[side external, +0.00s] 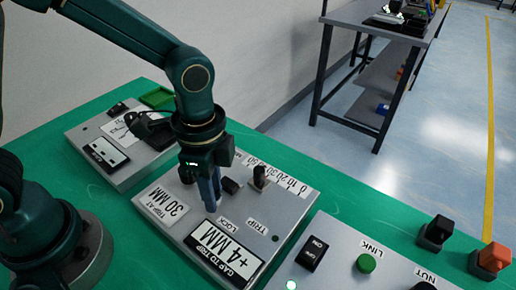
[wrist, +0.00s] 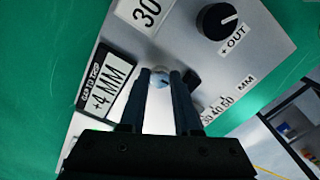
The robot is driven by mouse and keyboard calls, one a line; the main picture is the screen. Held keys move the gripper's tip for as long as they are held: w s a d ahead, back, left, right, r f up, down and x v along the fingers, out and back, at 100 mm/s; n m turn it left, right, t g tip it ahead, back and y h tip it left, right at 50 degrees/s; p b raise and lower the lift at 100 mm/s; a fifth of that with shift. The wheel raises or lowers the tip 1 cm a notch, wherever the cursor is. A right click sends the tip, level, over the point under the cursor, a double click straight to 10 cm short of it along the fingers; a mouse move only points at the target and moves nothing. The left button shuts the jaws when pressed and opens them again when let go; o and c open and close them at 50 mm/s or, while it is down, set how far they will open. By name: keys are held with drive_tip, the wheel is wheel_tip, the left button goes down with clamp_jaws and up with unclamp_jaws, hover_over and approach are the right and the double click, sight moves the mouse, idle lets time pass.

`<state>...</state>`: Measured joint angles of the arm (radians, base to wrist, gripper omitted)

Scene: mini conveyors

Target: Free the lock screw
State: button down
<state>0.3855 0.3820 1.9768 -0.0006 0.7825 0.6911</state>
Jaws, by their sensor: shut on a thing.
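My gripper (side external: 212,205) points down at the middle grey panel (side external: 172,222), beside the printed LOCK label. In the wrist view my gripper (wrist: 161,78) has its two dark fingers on either side of a small round silvery head, the lock screw (wrist: 160,80). It is shut on this head, which still sits at the panel. The fingers hide the screw in the side view. A display (side external: 226,255) reads "GAP TO TRIP +4 MM". A plate (side external: 167,207) reads "TRIP AT 30 MM".
A black knob (wrist: 218,20) marked "+ OUT" is close by. An upright post (side external: 260,177) stands by the 0–50 mm scale. A front panel has a black switch (side external: 313,254) and a green LINK button (side external: 366,263). Another panel (side external: 100,150) lies behind.

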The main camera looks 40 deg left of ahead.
drive_tip(key=n, duration=0.8)
drive_tip(key=shift+n, duration=0.4)
drive_tip(key=n, duration=0.4)
drive_tip(key=shift+n, duration=2.1)
drive_tip(key=c, duration=0.6)
unclamp_jaws()
drive_tip(key=shift+r, duration=2.6)
